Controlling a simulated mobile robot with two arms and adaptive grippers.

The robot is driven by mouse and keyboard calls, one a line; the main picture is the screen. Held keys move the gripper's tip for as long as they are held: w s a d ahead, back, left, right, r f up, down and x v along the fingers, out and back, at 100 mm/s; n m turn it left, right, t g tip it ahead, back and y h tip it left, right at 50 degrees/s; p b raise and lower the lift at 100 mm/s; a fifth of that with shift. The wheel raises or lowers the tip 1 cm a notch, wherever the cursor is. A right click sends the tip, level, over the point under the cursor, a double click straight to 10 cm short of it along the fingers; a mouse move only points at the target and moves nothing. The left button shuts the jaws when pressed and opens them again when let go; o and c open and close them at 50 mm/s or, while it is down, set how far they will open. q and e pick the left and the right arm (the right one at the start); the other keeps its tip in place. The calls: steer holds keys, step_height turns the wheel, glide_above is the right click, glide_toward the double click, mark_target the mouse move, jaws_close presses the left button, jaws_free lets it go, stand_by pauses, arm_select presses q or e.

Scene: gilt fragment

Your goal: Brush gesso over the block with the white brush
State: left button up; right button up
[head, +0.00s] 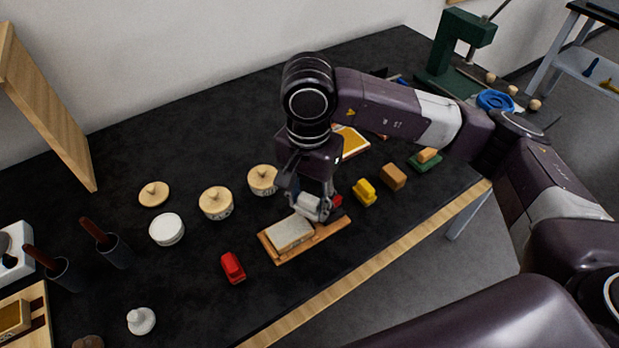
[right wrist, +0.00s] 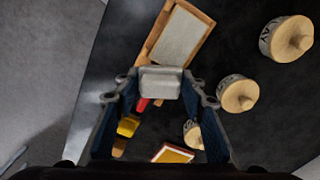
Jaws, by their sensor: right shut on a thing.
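The block (head: 290,234) is a pale grey slab lying flat on a wooden tray (head: 318,239) near the table's front edge. My right gripper (head: 318,204) is shut on the white brush (head: 306,206), beside the block's far right end. In the right wrist view the brush (right wrist: 160,82) sits between the fingertips, with the block (right wrist: 183,37) beyond it. I cannot tell whether the brush touches the block or tray. An open pot with white contents (head: 166,230) stands left of the tray; a wooden lid (head: 153,194) lies behind it. My left gripper is not in view.
Two lidded pots (head: 215,203) (head: 263,180) stand behind the tray. A red brush (head: 232,268) lies left of it, a yellow one (head: 365,192) right. A white knobbed object (head: 141,321) is at front left. A green press (head: 461,42) stands at far right.

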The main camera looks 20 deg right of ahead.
steer(key=shift+a+r, duration=0.2)
steer(key=shift+r, duration=0.45)
steer(key=shift+r+p, duration=0.45)
steer(key=shift+r, duration=0.3)
steer(key=shift+d+r+p, duration=0.15)
steer(key=shift+r+p, duration=0.2)
steer(key=shift+r, duration=0.8)
